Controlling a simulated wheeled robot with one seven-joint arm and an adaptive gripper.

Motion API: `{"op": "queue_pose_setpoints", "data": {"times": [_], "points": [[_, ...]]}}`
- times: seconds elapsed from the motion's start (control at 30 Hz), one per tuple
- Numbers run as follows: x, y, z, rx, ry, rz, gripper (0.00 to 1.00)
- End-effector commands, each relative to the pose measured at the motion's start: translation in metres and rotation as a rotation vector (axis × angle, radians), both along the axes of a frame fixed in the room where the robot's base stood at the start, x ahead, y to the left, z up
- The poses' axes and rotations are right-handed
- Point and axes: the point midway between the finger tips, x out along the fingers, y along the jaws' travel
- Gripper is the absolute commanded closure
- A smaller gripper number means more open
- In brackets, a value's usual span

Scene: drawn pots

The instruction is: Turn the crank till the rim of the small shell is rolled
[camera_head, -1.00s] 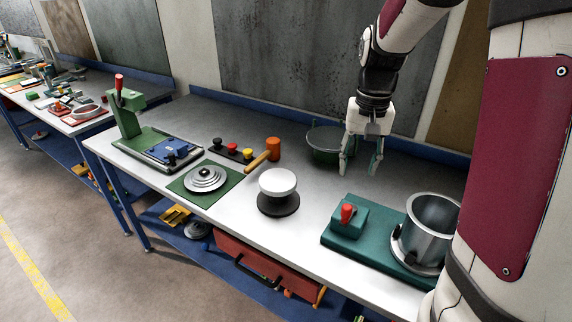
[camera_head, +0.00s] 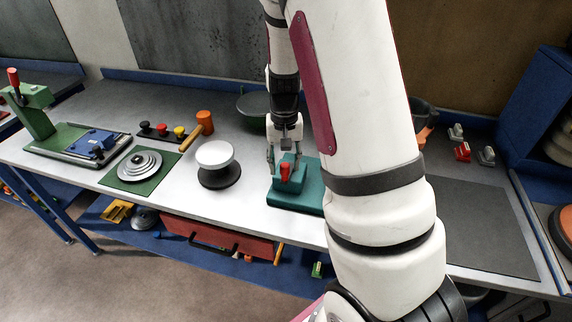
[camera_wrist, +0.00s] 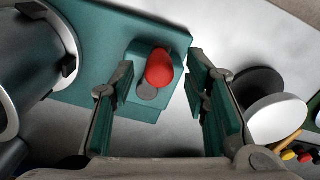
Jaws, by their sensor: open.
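The rolling machine has a teal base (camera_head: 305,198) with a raised teal block that carries a red crank knob (camera_head: 285,171). The knob also shows in the wrist view (camera_wrist: 159,68), upright on the block, with a grey disc beside it. My gripper (camera_head: 285,160) is open at the block. In the wrist view my gripper (camera_wrist: 163,105) has its pads on either side of the block, with the knob between and ahead of them, not gripped. The metal shell (camera_wrist: 28,70) stands on the base at the left of the wrist view; my arm hides it in the head view.
A white-topped turntable (camera_head: 215,156) stands left of the machine. A green bowl (camera_head: 250,107) stands behind.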

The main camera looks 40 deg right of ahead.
Motion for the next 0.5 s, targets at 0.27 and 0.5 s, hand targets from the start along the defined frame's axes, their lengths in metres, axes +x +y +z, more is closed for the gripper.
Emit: {"op": "queue_pose_setpoints", "data": {"times": [0.27, 0.5], "points": [[-0.0006, -0.0005, -0.0139, -0.001, 0.001, -0.001, 0.58], [-0.0004, -0.0004, -0.0138, 0.000, 0.000, -0.001, 0.67]]}}
